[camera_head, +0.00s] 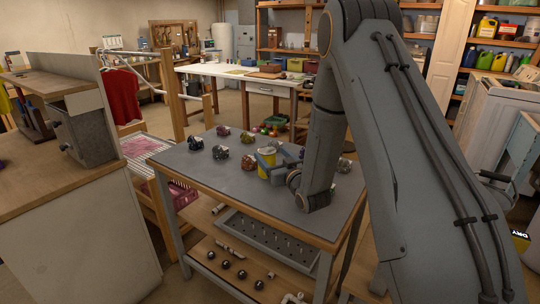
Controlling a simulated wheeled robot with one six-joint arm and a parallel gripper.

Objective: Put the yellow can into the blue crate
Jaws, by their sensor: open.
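The yellow can (266,159) stands on the grey top of the workbench, right of the middle, with a pale band near its top. My arm reaches down from the upper right, and my gripper (270,172) is low at the can's near right side. Its jaws are open; the picture is too small to tell whether they touch the can. Blue-grey shapes lie just right of the can, and I cannot tell how much of them is my gripper. I cannot make out the blue crate clearly; my arm hides part of the bench.
A grey perforated tray (265,238) is on the shelf below. The bench's front left top is clear.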

